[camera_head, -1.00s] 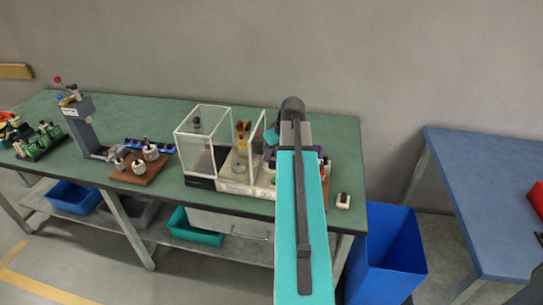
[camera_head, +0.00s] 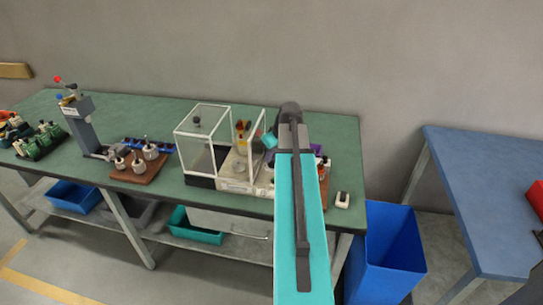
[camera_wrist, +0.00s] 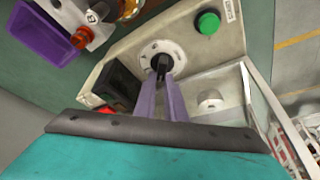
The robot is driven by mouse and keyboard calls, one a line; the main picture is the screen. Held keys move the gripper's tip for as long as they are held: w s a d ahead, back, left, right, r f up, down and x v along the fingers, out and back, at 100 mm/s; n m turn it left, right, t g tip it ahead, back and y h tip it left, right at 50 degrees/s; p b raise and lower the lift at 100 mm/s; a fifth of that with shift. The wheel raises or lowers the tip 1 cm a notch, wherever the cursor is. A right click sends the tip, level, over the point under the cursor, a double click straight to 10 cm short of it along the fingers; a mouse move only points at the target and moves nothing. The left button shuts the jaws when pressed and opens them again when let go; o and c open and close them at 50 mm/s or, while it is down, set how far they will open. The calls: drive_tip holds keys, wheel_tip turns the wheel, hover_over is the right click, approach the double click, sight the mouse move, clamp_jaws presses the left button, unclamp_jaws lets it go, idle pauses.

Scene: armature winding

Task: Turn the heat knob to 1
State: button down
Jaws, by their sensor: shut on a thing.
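The heat knob (camera_wrist: 158,66) is a small black knob on a round white dial plate (camera_wrist: 160,50) with marks around it, on a cream machine panel in the wrist view. My gripper (camera_wrist: 165,76) is shut on the knob, with its two grey-purple fingers on either side of it. The dial's numbers are too small to read, and the knob's pointer is partly hidden by the fingers. In the head view the machine (camera_head: 238,175) stands on the green bench, and the knob cannot be made out there.
A green button (camera_wrist: 208,22) is on the same panel near the knob. A clear-walled guard (camera_head: 205,140) stands on the machine. A purple bin (camera_wrist: 47,32) and an orange-red part (camera_wrist: 80,38) lie close by.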

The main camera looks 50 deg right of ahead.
drive_tip(key=shift+n, duration=0.5)
drive_tip(key=n+y+b, duration=0.1)
drive_tip(key=n+y, duration=0.1)
drive_tip(key=n, duration=0.2)
drive_tip(key=shift+w, duration=0.1)
drive_tip(key=n, duration=0.1)
drive_tip(key=n+y+b, duration=0.1)
drive_tip(key=n, duration=0.1)
drive_tip(key=n+g, duration=0.1)
drive_tip(key=n, duration=0.1)
drive_tip(key=shift+a+y, duration=0.25)
drive_tip(key=shift+y, duration=0.05)
drive_tip(key=shift+r, duration=0.1)
drive_tip(key=c, duration=1.8)
unclamp_jaws()
drive_tip(key=shift+s, duration=0.2)
drive_tip(key=shift+b+v, duration=1.3)
drive_tip(key=shift+v, duration=5.55)
